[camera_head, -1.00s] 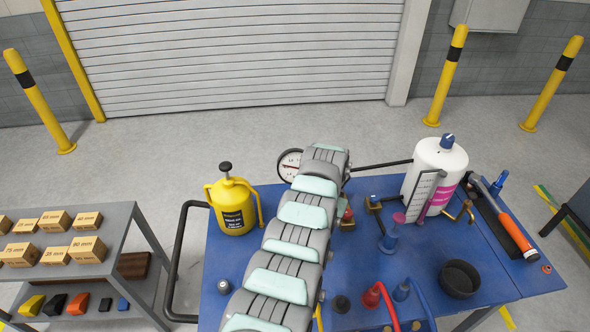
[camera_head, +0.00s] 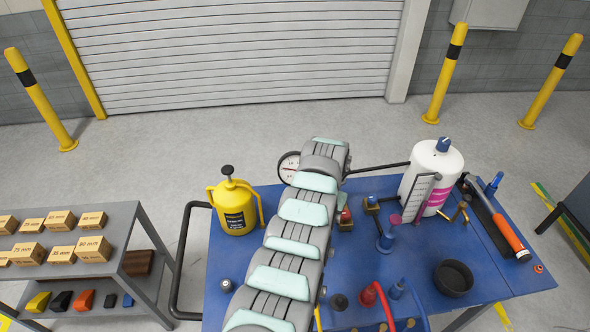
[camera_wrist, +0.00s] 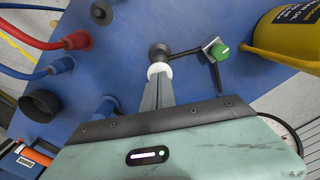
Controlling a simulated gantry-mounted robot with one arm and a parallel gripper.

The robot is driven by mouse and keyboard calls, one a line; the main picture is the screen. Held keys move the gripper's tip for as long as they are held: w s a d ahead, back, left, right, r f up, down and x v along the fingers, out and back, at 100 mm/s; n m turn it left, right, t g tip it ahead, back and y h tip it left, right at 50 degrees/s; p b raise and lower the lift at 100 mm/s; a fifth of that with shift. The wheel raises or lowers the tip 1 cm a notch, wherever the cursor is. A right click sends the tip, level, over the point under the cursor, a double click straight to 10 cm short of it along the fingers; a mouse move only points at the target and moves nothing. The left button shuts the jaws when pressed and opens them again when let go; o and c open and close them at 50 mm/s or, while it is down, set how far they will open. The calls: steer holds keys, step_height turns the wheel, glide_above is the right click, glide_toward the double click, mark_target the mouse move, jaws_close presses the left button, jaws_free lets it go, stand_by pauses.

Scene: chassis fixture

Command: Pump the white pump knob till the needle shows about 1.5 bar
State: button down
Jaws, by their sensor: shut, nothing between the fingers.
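In the wrist view, the white pump knob (camera_wrist: 158,69) shows right at my fingertips, with a dark round part just beyond it. My gripper (camera_wrist: 158,84) is shut with nothing between its fingers. Its tips overlap the knob's near edge, and I cannot tell whether they touch it. In the head view, my arm hides the knob and my fingers. The round white-faced gauge (camera_head: 289,166) stands beside my arm there, partly covered by it. Its needle is too small to read. The gauge's rim also shows at the wrist view's right edge, mostly hidden by my gripper body.
A green knob (camera_wrist: 219,50) on a bracket stands close right of the pump knob. A yellow canister (camera_head: 235,206) stands at the blue table's (camera_head: 395,271) left. A white bottle (camera_head: 432,173), an orange-handled tool (camera_head: 508,236) and a black bowl (camera_head: 453,277) are at right.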

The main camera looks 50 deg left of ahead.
step_height(320, 180, down, 5)
steer(key=b, duration=0.3)
steer(key=shift+b, duration=0.4)
step_height(320, 180, up, 6)
steer(key=p, duration=0.5)
steer(key=shift+f, duration=0.35)
step_height(320, 180, down, 5)
steer(key=b, duration=0.4)
step_height(320, 180, up, 5)
steer(key=p, duration=0.4)
steer(key=shift+f, duration=0.1)
